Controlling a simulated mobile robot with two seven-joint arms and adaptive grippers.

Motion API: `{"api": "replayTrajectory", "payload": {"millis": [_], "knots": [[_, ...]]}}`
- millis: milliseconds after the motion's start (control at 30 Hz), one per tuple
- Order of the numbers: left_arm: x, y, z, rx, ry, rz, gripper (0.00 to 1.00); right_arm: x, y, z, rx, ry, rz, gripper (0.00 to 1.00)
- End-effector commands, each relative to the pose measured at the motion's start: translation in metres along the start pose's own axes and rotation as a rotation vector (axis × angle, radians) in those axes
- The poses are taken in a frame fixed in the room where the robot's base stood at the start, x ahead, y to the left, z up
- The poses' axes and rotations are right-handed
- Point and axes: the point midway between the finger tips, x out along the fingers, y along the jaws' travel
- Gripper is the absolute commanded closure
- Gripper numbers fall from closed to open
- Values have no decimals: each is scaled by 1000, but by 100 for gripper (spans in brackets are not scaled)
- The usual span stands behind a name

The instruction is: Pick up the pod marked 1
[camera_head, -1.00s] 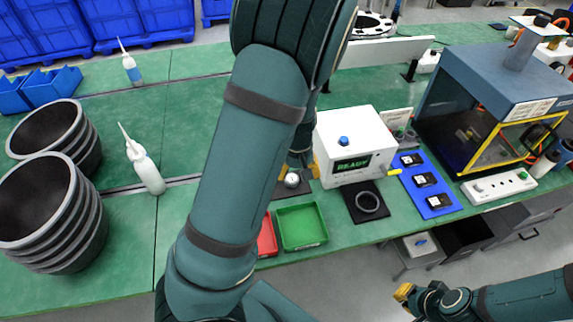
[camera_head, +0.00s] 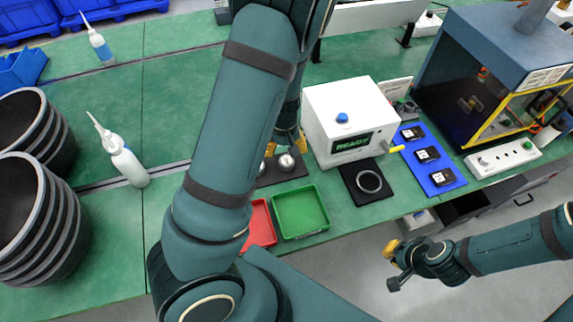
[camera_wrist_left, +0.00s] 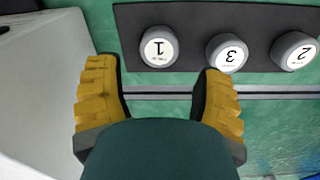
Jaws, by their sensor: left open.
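In the left wrist view the pod marked 1 (camera_wrist_left: 160,47) is a grey round pod with a white top, standing at the left of a row on a dark holder (camera_wrist_left: 190,18). Pods marked 3 (camera_wrist_left: 228,53) and 2 (camera_wrist_left: 294,51) stand to its right. My left gripper (camera_wrist_left: 157,70) is open, its yellow fingers apart on either side of pod 1 in the picture, with nothing between them. In the head view my left gripper (camera_head: 287,141) is close to the pods, which my arm partly hides. My right gripper (camera_head: 393,266) is away from the bench; its jaw state is unclear.
A white box reading READY (camera_head: 345,115) stands close beside the pod holder. A green tray (camera_head: 301,222) and a red tray (camera_head: 259,233) lie in front. A black mat with a ring (camera_head: 346,175) and a blue board (camera_head: 442,188) lie to the right.

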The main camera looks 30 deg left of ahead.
Motion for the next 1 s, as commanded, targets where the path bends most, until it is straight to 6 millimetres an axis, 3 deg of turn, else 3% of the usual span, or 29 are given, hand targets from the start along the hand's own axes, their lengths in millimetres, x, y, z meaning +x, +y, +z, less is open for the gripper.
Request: {"api": "replayTrajectory", "payload": {"millis": [267,533,867,900,1000], "knots": [[22,0,0,-2,-1,0,32,7,2,3,-3,-7,-1,100],[59,1,1,-2,-1,1,32,20,7,10,-6,-20,-3,100],[64,1,2,-1,0,2,32,20,7,11,-7,-22,-3,100],[64,1,2,-1,0,2,37,20,7,11,-7,-22,-3,100],[64,1,2,-1,0,2,72,20,7,11,-7,-22,-3,100]]}}
